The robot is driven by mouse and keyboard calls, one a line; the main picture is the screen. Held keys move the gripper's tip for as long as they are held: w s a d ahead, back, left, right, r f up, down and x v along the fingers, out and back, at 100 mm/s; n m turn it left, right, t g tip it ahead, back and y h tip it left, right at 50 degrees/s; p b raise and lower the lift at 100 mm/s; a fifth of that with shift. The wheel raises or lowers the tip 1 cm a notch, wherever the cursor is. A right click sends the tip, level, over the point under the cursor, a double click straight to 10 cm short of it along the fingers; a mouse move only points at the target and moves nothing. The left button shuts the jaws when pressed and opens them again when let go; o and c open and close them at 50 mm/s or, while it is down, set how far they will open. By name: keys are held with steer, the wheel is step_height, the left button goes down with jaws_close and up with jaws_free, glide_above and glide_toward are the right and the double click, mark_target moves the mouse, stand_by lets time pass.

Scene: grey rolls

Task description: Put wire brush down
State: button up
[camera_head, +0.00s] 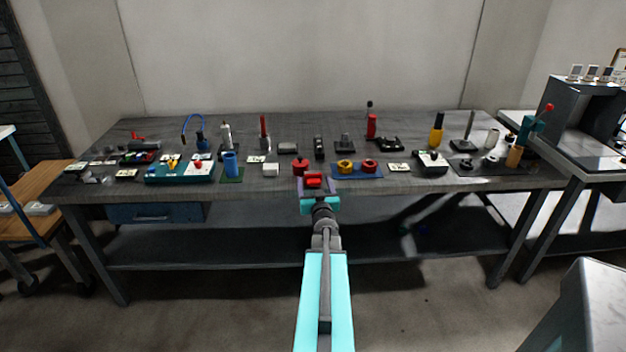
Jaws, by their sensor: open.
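My gripper (317,186) is at the front edge of the grey workbench (400,183), at the end of my cyan arm. Its jaws are open. A small red object (313,181) shows between or just beyond the jaws; I cannot tell whether it touches them or whether it is the wire brush. I cannot pick out the wire brush for certain among the small things on the bench.
Red-topped parts on a blue mat (342,174) lie just right of my gripper. A blue cup (231,163) and a green tray (160,178) stand left. Tall tools stand along the back. A grey machine (575,115) is at right.

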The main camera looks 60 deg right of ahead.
mark_target(313, 176)
steer(key=shift+d, duration=0.1)
steer(key=shift+p+x, duration=0.55)
steer(key=shift+x, duration=1.95)
steer(key=shift+s, duration=0.1)
steer(key=shift+r, duration=0.1)
steer(key=c, duration=1.3)
steer(key=shift+r, duration=0.1)
